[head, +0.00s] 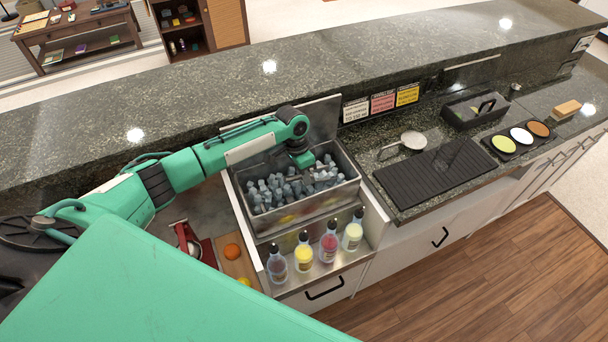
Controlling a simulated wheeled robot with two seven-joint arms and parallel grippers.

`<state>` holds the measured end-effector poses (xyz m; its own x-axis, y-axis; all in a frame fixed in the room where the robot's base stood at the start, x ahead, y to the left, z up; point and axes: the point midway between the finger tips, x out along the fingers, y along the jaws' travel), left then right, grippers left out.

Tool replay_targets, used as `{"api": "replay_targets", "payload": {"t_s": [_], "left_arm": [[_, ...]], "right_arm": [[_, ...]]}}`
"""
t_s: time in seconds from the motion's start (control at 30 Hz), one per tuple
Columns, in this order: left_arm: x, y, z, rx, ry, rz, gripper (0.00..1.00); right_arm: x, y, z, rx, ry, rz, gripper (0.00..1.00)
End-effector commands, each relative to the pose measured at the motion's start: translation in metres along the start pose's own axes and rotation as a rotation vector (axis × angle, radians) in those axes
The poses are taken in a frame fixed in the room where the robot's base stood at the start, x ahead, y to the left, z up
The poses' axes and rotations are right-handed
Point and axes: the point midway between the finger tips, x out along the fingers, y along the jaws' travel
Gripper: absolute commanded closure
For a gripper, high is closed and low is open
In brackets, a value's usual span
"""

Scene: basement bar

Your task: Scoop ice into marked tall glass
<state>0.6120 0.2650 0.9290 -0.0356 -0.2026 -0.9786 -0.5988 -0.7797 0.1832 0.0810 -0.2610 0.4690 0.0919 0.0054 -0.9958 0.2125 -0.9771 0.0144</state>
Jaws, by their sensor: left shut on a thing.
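The metal ice bin (307,208) is set into the counter and holds a heap of grey-white ice (268,192). My left gripper (303,163) points down over the back of the ice. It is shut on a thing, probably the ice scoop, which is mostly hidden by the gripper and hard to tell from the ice. A faint clear shape, probably a tall glass (462,158), stands on the black ribbed mat (405,191) to the right. Any mark on it is too small to make out. My right gripper is not in view.
Several bottles with dark tops, including a yellow one (304,255), stand in front of the bin. A round metal tool with a handle (413,140) lies behind the mat. A black caddy (460,118) and a three-colour rimming tray (505,146) are farther right. The raised bar ledge (330,70) runs behind.

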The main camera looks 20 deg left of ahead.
Motion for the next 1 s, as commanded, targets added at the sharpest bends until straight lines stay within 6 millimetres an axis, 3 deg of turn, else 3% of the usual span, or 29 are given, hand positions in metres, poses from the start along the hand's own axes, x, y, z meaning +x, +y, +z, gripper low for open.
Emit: {"api": "replay_targets", "payload": {"t_s": [0.1,0.5,1.0], "left_arm": [[-0.017,0.003,-0.001,0.007,0.037,0.002,1.00],[-0.053,0.010,-0.004,0.028,0.161,0.012,1.00],[-0.059,0.011,-0.006,0.034,0.191,0.013,1.00]], "right_arm": [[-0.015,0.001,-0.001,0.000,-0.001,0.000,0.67],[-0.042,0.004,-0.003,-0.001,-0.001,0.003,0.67],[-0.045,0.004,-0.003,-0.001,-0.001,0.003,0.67]]}}
